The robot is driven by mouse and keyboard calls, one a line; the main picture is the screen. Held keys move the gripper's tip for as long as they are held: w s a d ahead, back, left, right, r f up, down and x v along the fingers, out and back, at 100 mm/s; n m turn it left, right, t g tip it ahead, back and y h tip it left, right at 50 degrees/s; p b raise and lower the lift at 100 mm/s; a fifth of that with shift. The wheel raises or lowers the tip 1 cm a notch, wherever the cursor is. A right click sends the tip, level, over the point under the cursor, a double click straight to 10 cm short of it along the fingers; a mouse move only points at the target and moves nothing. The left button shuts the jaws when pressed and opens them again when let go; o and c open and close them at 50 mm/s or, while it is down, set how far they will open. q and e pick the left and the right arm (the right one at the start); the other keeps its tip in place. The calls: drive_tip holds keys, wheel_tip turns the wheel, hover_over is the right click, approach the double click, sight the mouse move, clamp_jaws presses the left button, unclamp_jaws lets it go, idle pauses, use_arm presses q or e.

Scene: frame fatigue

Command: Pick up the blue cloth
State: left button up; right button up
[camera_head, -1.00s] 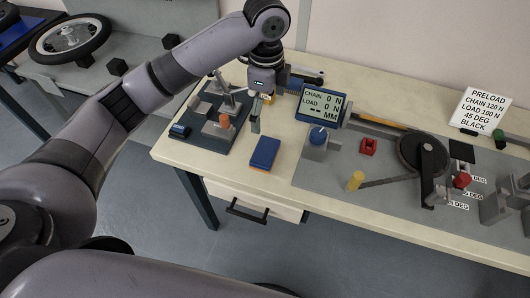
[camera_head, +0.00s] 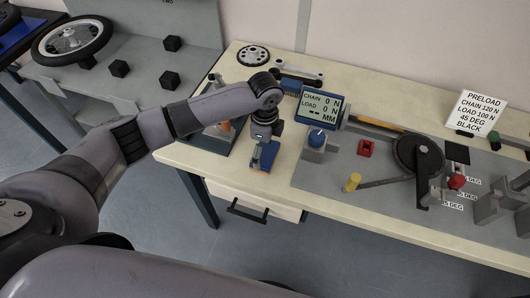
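The blue cloth (camera_head: 269,157) is a small folded blue rectangle with an orange edge, lying near the front edge of the bench, left of the grey mat. My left gripper (camera_head: 257,160) points down over it and covers part of its left and upper side. The fingers look grey and narrow here. I cannot tell whether they touch the cloth or how far apart they are. My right gripper is not in view.
A dark tool tray (camera_head: 213,140) is close by on the left, partly behind my arm. A chainring (camera_head: 253,56) lies at the back.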

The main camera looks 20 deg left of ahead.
sight(265, 152)
use_arm(q)
drive_tip(key=shift+f, duration=0.85)
drive_tip(key=shift+c, duration=0.4)
drive_tip(key=c, duration=0.9)
wheel_tip(265, 152, up, 20)
drive_tip(key=b, duration=0.1)
drive_tip(key=shift+b, duration=0.4)
drive_tip(key=o, duration=0.6)
drive_tip(key=c, duration=0.4)
